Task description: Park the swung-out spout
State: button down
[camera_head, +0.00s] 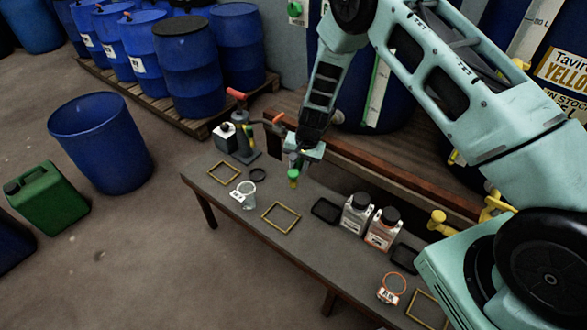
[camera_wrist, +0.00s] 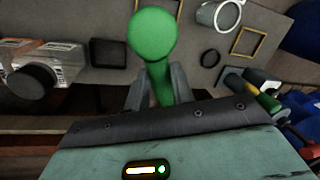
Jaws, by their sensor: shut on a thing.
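My gripper (camera_head: 297,162) is above the far part of the bench, in front of a dark blue vat (camera_head: 352,100). It is shut on a green round-ended piece (camera_head: 293,176), which looks like the end of the spout. In the wrist view the green piece (camera_wrist: 152,36) stands between the two grey fingers (camera_wrist: 155,88), its ball end beyond them. The rest of the spout and its joint to the vat are hidden behind my gripper and arm. No parking place for it can be made out.
The bench (camera_head: 300,250) holds yellow frames (camera_head: 281,217), a clear jug (camera_head: 244,194), two dark-capped bottles (camera_head: 356,213) and a dark stand with a red handle (camera_head: 238,130). A yellow spout (camera_head: 438,222) juts out on the right. Blue drums stand behind left.

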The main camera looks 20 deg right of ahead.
jog(key=d+n+g+b, duration=0.2)
jog(key=d+n+b, duration=0.3)
jog(key=n, duration=0.6)
jog(key=shift+d+n, duration=0.4)
jog(key=shift+d, duration=0.4)
jog(key=c, duration=1.2)
grip_release()
jog(key=shift+r, duration=0.1)
jog(key=w+d+r, duration=0.1)
jog(key=d+r, duration=0.2)
jog(key=r, duration=1.4)
jog(key=shift+w+b, duration=0.3)
jog(key=shift+b, duration=0.05)
